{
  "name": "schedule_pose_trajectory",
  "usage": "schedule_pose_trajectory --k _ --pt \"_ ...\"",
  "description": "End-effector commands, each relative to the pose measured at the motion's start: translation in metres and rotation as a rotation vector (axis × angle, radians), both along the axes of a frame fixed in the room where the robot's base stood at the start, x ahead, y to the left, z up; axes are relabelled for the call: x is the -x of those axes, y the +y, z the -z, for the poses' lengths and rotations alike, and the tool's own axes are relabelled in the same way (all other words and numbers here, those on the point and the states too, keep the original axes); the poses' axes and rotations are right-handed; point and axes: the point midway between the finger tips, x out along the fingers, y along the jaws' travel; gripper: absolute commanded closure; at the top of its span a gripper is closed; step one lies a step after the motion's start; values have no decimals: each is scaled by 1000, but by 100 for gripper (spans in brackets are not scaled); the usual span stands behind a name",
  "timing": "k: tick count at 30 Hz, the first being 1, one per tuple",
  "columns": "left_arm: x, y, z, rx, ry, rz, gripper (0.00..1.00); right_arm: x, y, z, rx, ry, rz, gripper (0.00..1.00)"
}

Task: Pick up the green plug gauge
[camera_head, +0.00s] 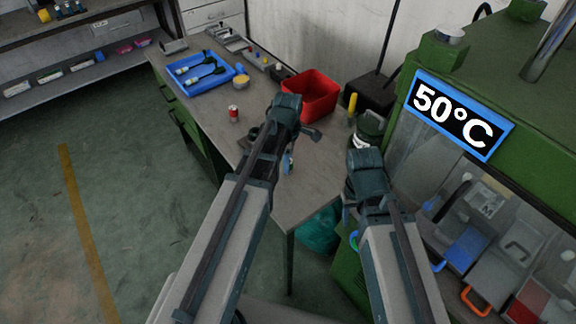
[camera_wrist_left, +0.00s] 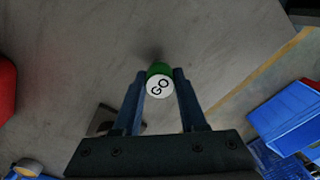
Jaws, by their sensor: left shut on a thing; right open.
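The green plug gauge (camera_wrist_left: 158,80) shows in the left wrist view, with a white round end marked "GO" facing the camera. My left gripper (camera_wrist_left: 160,88) is shut on it, one finger on each side. The grey table top lies beyond it; I cannot tell how far below it is. In the head view my left gripper (camera_head: 289,162) is over the near part of the table, and its arm hides most of what it holds. My right gripper (camera_head: 346,214) is open, beside the green machine at the right.
A red bin (camera_head: 322,108) and a blue tray (camera_head: 222,78) with tools stand on the table (camera_head: 190,108). A small red-topped can (camera_head: 234,113) stands nearer. The green machine with a "50°C" sign (camera_head: 458,115) bounds the right side. Floor is open at left.

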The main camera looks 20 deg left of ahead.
Motion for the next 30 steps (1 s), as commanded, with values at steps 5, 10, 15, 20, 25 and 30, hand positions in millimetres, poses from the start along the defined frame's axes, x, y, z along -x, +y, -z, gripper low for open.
schedule_pose_trajectory --k 5,10,15,20,25,30 --pt "0 0 0 0 0 0 100 0 0 0 0 0 0 50" --pt "0 0 -2 0 0 0 100 0 0 -2 0 0 0 50" --pt "0 0 -12 0 0 0 100 0 0 -12 0 0 0 50" --pt "0 0 -30 0 0 0 100 0 0 -30 0 0 0 50" --pt "0 0 -57 0 0 0 100 0 0 -57 0 0 0 50" --pt "0 0 -83 0 0 0 100 0 0 -83 0 0 0 50"
